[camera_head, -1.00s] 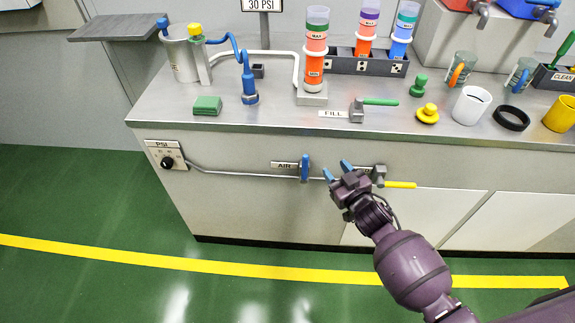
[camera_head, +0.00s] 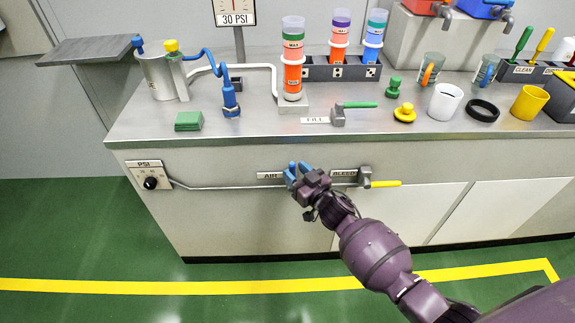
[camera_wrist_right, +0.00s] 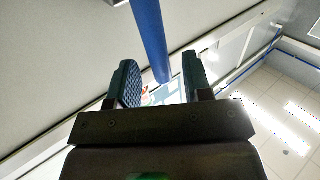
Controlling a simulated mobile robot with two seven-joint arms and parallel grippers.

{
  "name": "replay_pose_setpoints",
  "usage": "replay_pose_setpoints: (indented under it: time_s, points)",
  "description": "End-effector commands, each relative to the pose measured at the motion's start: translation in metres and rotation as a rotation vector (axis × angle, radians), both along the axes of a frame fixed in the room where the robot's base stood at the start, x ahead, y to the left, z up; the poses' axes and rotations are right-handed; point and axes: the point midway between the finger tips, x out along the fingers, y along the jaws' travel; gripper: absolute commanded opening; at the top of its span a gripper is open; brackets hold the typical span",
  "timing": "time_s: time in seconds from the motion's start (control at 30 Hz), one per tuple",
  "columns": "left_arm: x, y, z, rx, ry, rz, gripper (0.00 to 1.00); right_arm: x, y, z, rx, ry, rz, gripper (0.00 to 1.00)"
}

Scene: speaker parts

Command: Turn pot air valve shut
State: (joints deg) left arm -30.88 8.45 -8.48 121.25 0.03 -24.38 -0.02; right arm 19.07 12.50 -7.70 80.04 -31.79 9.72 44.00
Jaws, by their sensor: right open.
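The air valve's blue handle (camera_wrist_right: 150,38) shows in the right wrist view as a long blue bar. It reaches down between the two fingers of my right gripper (camera_wrist_right: 160,68), which are open with a gap showing on each side. In the head view my right gripper (camera_head: 297,168) is at the counter front, just right of the AIR label (camera_head: 269,176), and hides most or all of the handle. The pot (camera_head: 158,78) stands on the counter's left end, with a blue hose near it. My left gripper is not in view.
A thin pipe (camera_head: 220,187) runs along the counter front from the PSI gauge box (camera_head: 149,175). The bleed valve's yellow lever (camera_head: 386,184) sticks out to the right of my right gripper. The counter edge (camera_head: 230,139) overhangs above. The green floor in front is open.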

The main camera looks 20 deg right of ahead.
Motion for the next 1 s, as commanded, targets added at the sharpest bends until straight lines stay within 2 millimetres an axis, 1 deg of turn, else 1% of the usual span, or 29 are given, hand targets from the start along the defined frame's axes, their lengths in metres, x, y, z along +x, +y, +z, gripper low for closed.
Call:
replay_pose_setpoints:
  time_s: [0.03, 0.1, 0.3, 0.47, 0.67, 0.7, 0.77, 0.9, 0.97, 1.0]
  points:
    - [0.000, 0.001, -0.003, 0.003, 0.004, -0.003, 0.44, 0.008, 0.003, -0.003, -0.001, 0.003, 0.000, 0.45]
    - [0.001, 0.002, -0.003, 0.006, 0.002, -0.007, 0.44, 0.016, 0.006, -0.003, -0.001, 0.003, 0.000, 0.45]
    - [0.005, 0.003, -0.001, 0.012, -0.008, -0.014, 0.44, 0.032, 0.011, -0.002, 0.000, 0.002, 0.000, 0.45]
    - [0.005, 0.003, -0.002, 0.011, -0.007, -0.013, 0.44, 0.036, 0.012, -0.001, -0.001, 0.002, 0.000, 0.45]
    - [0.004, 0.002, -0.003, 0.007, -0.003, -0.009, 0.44, 0.036, 0.012, 0.000, -0.001, 0.001, 0.000, 0.45]
    - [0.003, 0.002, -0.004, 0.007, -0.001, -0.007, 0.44, 0.036, 0.012, 0.000, -0.001, 0.001, 0.000, 0.42]
    - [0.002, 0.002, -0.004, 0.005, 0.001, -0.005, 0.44, 0.036, 0.012, 0.000, 0.000, 0.001, 0.000, 0.33]
    - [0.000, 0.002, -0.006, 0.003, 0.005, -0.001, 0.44, 0.036, 0.012, 0.000, -0.001, 0.001, 0.000, 0.12]
    - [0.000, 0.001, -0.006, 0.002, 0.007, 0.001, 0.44, 0.036, 0.012, 0.000, 0.000, 0.001, 0.000, 0.03]
    - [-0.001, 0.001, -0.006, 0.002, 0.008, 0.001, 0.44, 0.036, 0.012, 0.000, 0.000, 0.001, 0.000, 0.00]
